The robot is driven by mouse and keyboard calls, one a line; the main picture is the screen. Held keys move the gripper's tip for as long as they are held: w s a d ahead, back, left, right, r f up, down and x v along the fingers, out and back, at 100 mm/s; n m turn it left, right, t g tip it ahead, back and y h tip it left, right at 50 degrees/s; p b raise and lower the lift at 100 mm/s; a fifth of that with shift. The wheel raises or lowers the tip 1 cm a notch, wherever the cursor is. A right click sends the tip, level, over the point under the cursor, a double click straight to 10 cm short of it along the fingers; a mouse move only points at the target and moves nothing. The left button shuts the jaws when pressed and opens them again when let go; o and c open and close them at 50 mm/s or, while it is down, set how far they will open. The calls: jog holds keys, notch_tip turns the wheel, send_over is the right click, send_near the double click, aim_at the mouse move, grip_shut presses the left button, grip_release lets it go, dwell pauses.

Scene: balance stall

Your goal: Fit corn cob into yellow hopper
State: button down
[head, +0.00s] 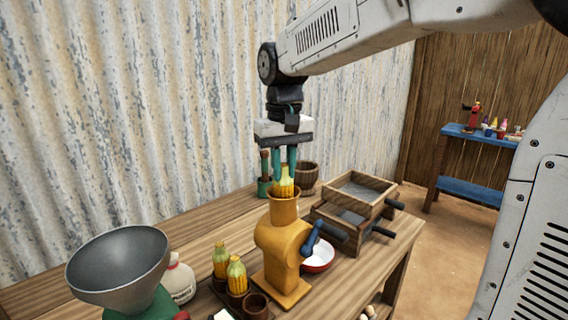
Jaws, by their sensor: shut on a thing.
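The yellow hopper (284,205) is the flared top of a yellow hand-cranked mill (279,243) on the wooden table. A yellow corn cob (285,185) stands upright at the hopper mouth, its lower end hidden by the rim, so I cannot tell how deep it sits. My gripper (285,166) points straight down above the hopper, its teal fingers shut on the cob's upper part. Two more corn cobs (237,275) stand in holders on the table, left of the mill.
A blue crank handle (313,238) juts from the mill's right side. A wooden bucket (307,177) stands behind.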

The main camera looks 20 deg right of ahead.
jog(key=shift+f, duration=0.65)
jog(key=c, duration=0.7)
grip_release()
jog(key=shift+c, duration=0.2)
jog(key=shift+r, duration=3.5)
